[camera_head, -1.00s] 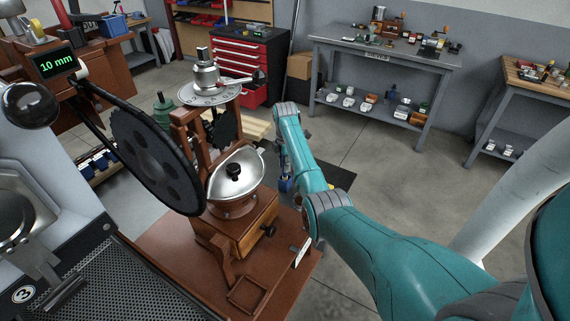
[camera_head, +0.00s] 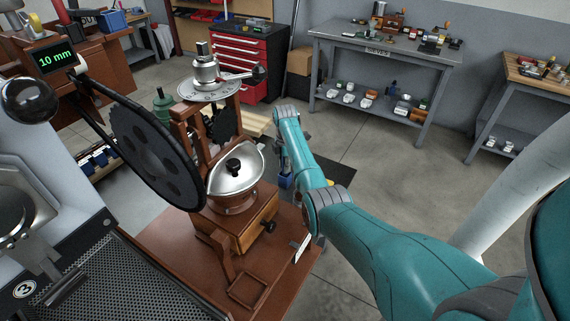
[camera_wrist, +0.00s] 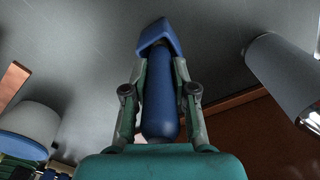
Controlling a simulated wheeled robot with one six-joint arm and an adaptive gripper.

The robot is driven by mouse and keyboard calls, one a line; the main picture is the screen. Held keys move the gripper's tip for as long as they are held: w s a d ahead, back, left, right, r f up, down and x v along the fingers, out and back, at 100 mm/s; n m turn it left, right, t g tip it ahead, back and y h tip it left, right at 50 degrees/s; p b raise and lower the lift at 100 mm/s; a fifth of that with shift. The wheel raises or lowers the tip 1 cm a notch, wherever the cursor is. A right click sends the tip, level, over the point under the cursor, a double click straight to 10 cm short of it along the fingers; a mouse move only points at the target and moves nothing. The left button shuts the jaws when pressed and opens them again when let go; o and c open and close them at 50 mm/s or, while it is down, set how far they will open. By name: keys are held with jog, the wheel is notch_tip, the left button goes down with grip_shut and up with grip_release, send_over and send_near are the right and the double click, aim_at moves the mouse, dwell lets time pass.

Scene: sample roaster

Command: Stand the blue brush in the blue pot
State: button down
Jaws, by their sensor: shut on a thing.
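My gripper (camera_wrist: 161,68) is shut on the blue brush (camera_wrist: 160,112), with a finger on each side of its smooth, rounded handle. At the brush's far end, a lighter blue, angular block (camera_wrist: 157,38) shows in the wrist view. I cannot tell whether that block is the brush's own head or the blue pot. In the head view my gripper (camera_head: 284,163) hangs from the teal arm just right of the wooden grinder stand, mostly hidden. A small blue shape (camera_head: 285,182) shows under it, too small to name. I cannot make out the pot for sure.
The wooden stand (camera_head: 185,240) with a silver domed cover (camera_head: 235,172) and a large black wheel (camera_head: 157,160) is close on the left. A grey metal cylinder (camera_wrist: 284,75) is at right in the wrist view. Open floor (camera_head: 400,180) lies right of my arm.

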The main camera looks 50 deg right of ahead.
jog(key=c, duration=0.8)
grip_release()
jog(key=shift+c, duration=0.2)
notch_tip(320, 180, up, 12)
jog(key=shift+f, duration=0.1)
